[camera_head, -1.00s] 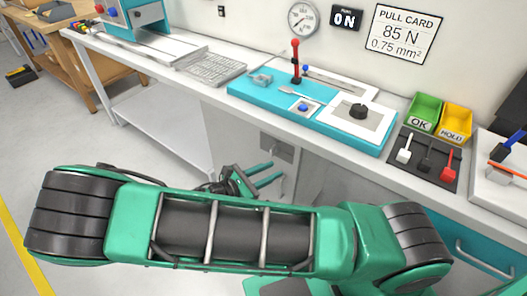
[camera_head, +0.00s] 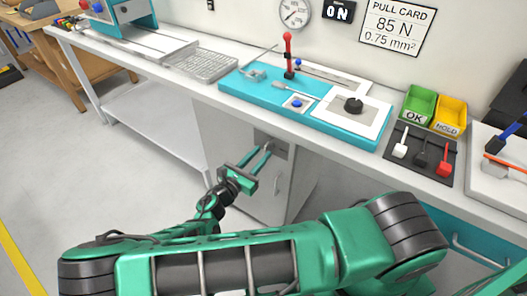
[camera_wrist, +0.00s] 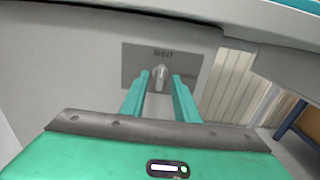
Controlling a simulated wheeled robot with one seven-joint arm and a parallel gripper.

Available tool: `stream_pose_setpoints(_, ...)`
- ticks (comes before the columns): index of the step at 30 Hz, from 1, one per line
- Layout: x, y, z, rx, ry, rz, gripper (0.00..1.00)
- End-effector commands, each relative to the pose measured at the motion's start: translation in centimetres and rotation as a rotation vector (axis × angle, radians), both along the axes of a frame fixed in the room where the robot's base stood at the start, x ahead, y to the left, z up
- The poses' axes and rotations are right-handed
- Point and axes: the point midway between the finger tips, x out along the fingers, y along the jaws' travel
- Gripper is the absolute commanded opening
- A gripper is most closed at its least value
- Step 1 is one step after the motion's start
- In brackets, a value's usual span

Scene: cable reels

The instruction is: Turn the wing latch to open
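The wing latch (camera_wrist: 160,76) is a small light-grey knob on a dark grey plate (camera_wrist: 135,66) marked "SHUT", with its wing close to upright. In the wrist view the latch appears in the gap between the fingertips. I cannot tell whether the fingers reach past it or stop short.
The white worktop (camera_head: 225,92) overhangs the cabinet. On it are a teal fixture board (camera_head: 262,92), green and yellow bins (camera_head: 447,116) and a wire tray (camera_head: 200,62). An open lower shelf (camera_head: 150,115) lies left of the cabinet.

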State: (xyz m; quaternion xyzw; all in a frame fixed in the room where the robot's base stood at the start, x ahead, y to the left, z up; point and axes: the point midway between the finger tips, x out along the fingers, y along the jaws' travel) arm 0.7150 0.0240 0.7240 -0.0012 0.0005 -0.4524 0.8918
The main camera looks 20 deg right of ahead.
Motion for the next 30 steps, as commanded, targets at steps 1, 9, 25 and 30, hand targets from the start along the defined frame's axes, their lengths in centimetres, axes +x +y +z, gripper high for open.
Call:
stream_pose_setpoints(1, 0.4, -0.7, 0.0, -0.001, 0.000, -0.003, 0.28)
stream_pose_setpoints(9, 1.5, -2.1, 0.0, 0.001, -0.001, -0.001, 0.28)
stream_pose_setpoints(25, 1.6, -2.1, 0.0, 0.002, -0.001, 0.000, 0.00)
stream_pose_setpoints(30, 1.6, -2.1, 0.0, 0.016, -0.018, 0.000, 0.00)
